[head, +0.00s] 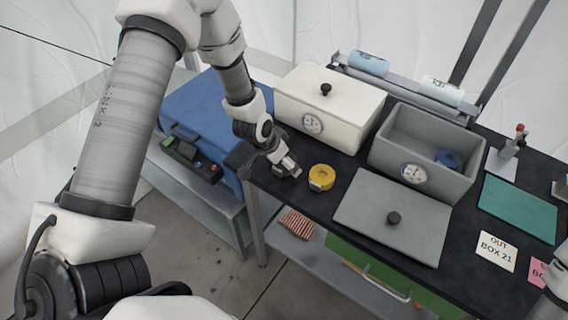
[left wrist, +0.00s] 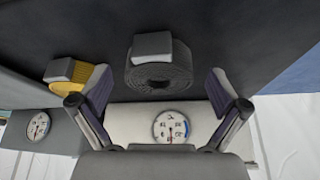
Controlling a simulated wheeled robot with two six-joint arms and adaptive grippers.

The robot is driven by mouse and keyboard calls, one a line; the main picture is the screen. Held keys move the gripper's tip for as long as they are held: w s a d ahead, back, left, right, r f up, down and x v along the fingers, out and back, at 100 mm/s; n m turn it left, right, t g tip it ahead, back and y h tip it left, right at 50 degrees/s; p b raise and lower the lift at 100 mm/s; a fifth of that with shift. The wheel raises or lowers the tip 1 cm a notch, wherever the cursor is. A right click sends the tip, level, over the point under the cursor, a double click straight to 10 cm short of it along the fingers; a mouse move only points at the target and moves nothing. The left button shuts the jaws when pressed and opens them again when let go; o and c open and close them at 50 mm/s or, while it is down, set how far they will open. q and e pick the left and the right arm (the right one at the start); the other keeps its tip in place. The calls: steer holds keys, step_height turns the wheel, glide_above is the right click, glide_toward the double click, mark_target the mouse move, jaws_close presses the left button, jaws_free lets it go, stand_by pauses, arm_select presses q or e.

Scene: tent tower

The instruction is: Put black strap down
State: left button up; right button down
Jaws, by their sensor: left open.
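A rolled black strap (left wrist: 158,72) with a grey buckle is in the left wrist view, on the dark table top. It lies between the two fingers of my left gripper (left wrist: 156,88), with a gap visible on each side. In the head view my left gripper (head: 286,164) is low at the table's left end, in front of the white box. It mostly hides the black strap there. The fingers are apart. My right gripper is not shown.
A yellow strap roll (head: 321,178) sits just right of my left gripper. Behind is a lidded white box (head: 345,109). The open grey box (head: 388,160) holds a blue roll (head: 448,159). Its grey lid (head: 372,215) lies in front. A green mat (head: 517,209) is at right.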

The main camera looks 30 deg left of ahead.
arm_select(q)
steer(key=c, duration=1.4)
steer(key=shift+r, duration=0.15)
steer(key=shift+r, duration=0.65)
steer(key=shift+s+d+r+b, duration=0.15)
steer(key=shift+s+r+b, duration=0.1)
steer(key=shift+r, duration=0.25)
steer(key=shift+s+d+r+b, duration=0.15)
steer(key=shift+r+b, duration=0.1)
steer(key=shift+r, duration=0.2)
steer(key=s+d+p, duration=0.2)
steer(key=s+p, duration=0.1)
steer(key=s, duration=0.1)
steer(key=s+d+r+p, duration=0.1)
steer(key=s+d+p, duration=0.1)
steer(key=s, duration=0.3)
steer(key=s+d+p, duration=0.3)
steer(key=s, duration=0.1)
steer(key=shift+s+d+r+p, duration=0.1)
steer(key=shift+s+r+p, duration=0.05)
steer(key=shift+r+p, duration=0.2)
